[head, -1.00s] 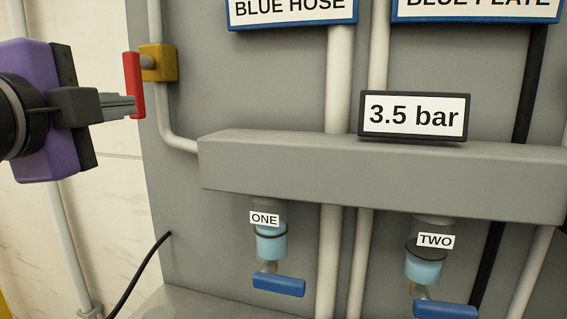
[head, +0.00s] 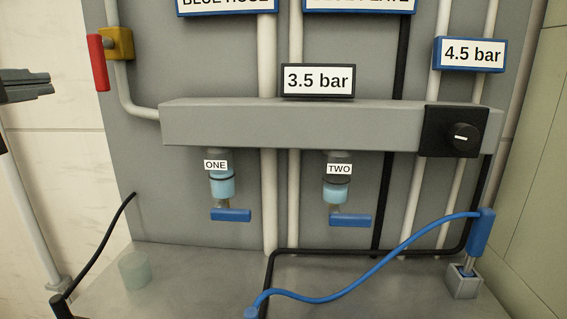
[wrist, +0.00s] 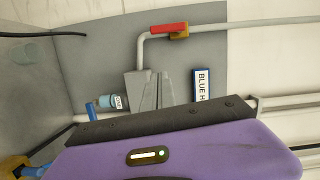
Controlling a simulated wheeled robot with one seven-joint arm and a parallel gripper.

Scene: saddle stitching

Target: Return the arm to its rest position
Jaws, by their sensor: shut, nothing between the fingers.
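My gripper (head: 30,88) shows only in part at the left edge of the head view, its grey fingers together and apart from the panel. In the wrist view the shut fingers (wrist: 156,92) point toward the panel, with nothing between them. The purple gripper body fills the lower part of that view. The red valve handle (head: 98,62) hangs vertical beside its yellow valve body (head: 118,43), to the right of the fingers and clear of them. The red handle also shows in the wrist view (wrist: 168,28). Most of the arm is outside the head view.
A grey manifold (head: 280,125) crosses the panel with a 3.5 bar sign (head: 318,80) on top. Bowls ONE (head: 222,187) and TWO (head: 337,192) hang below with blue levers. A black knob (head: 460,137) is at right. A blue hose (head: 380,260) crosses above the bench (head: 200,285).

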